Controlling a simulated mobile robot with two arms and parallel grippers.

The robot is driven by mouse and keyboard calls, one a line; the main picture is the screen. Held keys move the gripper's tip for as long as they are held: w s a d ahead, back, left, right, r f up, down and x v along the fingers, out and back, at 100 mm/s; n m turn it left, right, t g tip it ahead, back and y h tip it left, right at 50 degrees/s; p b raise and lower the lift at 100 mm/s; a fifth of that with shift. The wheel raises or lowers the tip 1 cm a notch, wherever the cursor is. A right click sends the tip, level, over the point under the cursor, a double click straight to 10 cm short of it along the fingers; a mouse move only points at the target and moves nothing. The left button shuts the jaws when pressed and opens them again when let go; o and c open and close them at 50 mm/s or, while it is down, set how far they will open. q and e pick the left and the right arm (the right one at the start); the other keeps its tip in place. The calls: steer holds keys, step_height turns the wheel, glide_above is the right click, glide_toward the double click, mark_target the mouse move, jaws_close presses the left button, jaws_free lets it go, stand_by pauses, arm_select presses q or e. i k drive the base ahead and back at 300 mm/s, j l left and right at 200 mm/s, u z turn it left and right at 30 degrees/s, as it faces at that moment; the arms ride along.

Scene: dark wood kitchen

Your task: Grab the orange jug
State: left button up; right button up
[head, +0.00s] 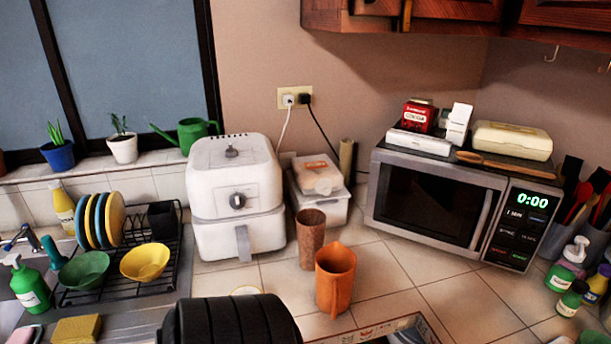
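The orange jug (338,268) stands upright on the tiled counter, in the lower middle of the head view. Its open top faces up, and its handle seems to be on the near side. A brown speckled cup (311,240) stands just behind it to the left. Neither of my grippers can be made out in this view. Nothing is seen touching the jug.
A white air fryer (238,196) stands to the jug's left and a microwave (435,200) behind it to the right. A black ribbed shape (230,322) hides the near counter at the lower left. The tiles (440,300) to the jug's right are clear.

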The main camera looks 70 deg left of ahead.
mark_target(335, 263)
steer(key=k+j+u, duration=0.15)
steer(key=u, duration=1.6)
